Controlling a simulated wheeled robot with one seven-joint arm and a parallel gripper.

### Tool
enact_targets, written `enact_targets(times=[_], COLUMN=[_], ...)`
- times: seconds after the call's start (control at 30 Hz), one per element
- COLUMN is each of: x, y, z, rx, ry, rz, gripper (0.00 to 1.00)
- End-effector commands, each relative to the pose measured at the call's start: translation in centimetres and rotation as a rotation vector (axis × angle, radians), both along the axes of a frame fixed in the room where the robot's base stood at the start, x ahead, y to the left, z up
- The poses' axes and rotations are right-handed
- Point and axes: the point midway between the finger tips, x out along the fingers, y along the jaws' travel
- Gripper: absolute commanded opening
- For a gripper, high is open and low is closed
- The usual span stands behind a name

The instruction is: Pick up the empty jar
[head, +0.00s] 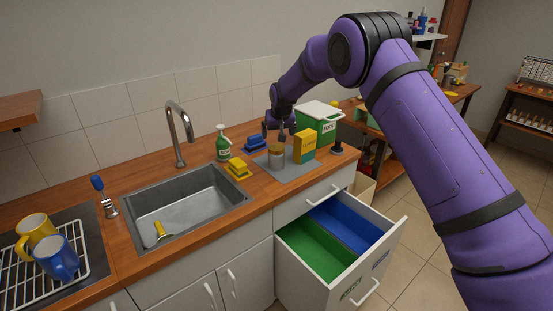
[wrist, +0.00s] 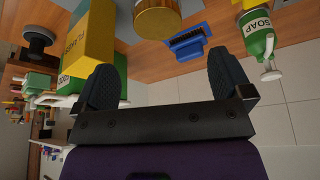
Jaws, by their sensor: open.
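The jar (head: 276,157) stands upright on a grey mat (head: 292,174) on the wooden counter. It also shows at the top edge of the wrist view (wrist: 157,18), cut off by the frame, with a golden-brown surface. I cannot tell whether it is empty. My gripper (head: 281,135) is just above and behind the jar in the head view. In the wrist view my gripper (wrist: 167,80) has its two dark fingers spread wide, with nothing between them. The jar appears beyond the fingertips, apart from them.
A yellow box (head: 304,146) stands close right of the jar, before a green-and-white bin (head: 319,118). Blue brush (head: 256,145), yellow sponge item (head: 237,169) and soap bottle (head: 223,146) are left. A dark stamp-like object (head: 337,148) is right. Below, a drawer (head: 340,238) stands open.

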Motion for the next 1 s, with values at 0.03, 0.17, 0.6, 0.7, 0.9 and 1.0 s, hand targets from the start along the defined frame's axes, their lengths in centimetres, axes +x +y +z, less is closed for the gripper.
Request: enact_targets(times=[0.03,0.17,0.6,0.7,0.9,1.0], x=[0.2,1.0,2.5,3.2,3.8,3.9], y=[0.0,0.1,0.3,0.3,0.4,0.4], z=[-0.9,-2.7,-6.3,-7.6,-9.1,-9.2], rx=[-0.001,-0.001,0.0,0.0,0.0,0.0], ry=[0.003,0.003,0.004,0.003,0.001,0.001], rz=[0.0,0.0,-0.001,-0.001,-0.001,-0.001], gripper=[0.97,0.97,0.97,0.97,0.97,0.97])
